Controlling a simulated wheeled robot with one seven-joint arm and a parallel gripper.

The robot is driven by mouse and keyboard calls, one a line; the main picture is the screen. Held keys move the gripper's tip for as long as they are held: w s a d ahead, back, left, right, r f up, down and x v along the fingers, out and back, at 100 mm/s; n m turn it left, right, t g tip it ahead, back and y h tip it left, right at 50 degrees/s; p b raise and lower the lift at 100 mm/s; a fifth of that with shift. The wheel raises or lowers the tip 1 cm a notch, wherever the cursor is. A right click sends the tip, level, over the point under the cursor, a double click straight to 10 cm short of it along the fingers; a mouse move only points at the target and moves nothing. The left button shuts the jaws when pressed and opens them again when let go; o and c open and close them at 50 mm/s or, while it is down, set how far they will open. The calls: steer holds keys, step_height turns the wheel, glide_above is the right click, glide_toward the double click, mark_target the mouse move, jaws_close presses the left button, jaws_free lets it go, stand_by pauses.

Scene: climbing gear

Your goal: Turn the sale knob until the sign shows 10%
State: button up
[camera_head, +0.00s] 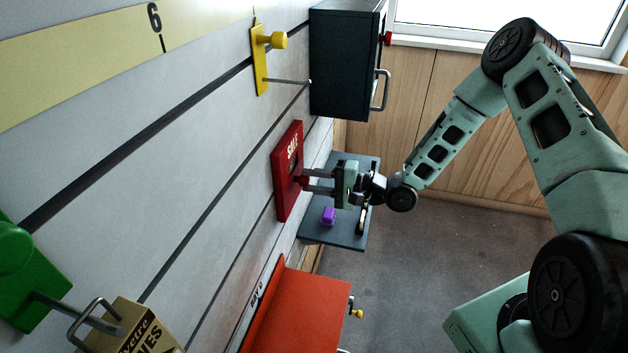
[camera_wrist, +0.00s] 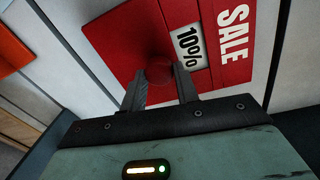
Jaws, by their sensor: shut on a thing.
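The red SALE sign (camera_head: 287,200) is fixed on the slatted wall, and it fills the upper middle of the wrist view (camera_wrist: 120,45). Its red round knob (camera_wrist: 160,72) sticks out below the white window (camera_wrist: 188,46). The window shows black characters that start with 10 and end in a percent sign; I cannot tell for sure whether there is a second zero. My gripper (camera_head: 306,180) reaches the sign from the right. In the wrist view its fingers (camera_wrist: 160,88) are shut on the knob, one on each side. The fingers hide part of the sign's lower face.
A dark cabinet (camera_head: 340,60) with a handle hangs above the sign. A yellow plate with a knob (camera_head: 262,60) is at upper left.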

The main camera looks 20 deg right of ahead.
steer(key=shift+f, duration=0.1)
steer(key=o, duration=1)
steer(key=shift+c, duration=0.2)
steer(key=b+v, duration=0.2)
steer(key=v, duration=1.5)
steer(key=shift+s+d+b, duration=0.15)
steer(key=shift+d+b, duration=0.1)
steer(key=shift+b, duration=0.05)
steer(key=w+a+r+n+g+h, duration=0.1)
steer(key=a+r+n+g+h, duration=0.1)
steer(key=a+n+h, duration=0.35)
steer(key=w+a+r+n+g+h, duration=0.2)
steer(key=a+n+h, duration=0.2)
steer(key=a, duration=0.3)
steer(key=s+a+r+n+g+h, duration=0.1)
steer(key=s+a+r+n+g, duration=0.1)
steer(key=s, duration=0.6)
steer(key=s+a+r+n+g+h, duration=0.1)
steer(key=s+a+r+n+g, duration=0.1)
steer(key=s, duration=0.7)
steer(key=s+a+r+n+g+h, duration=0.2)
steer(key=s+a+r+n, duration=0.1)
steer(key=s, duration=0.6)
steer(key=shift+a+r, duration=0.65)
steer(key=shift+a, duration=0.3)
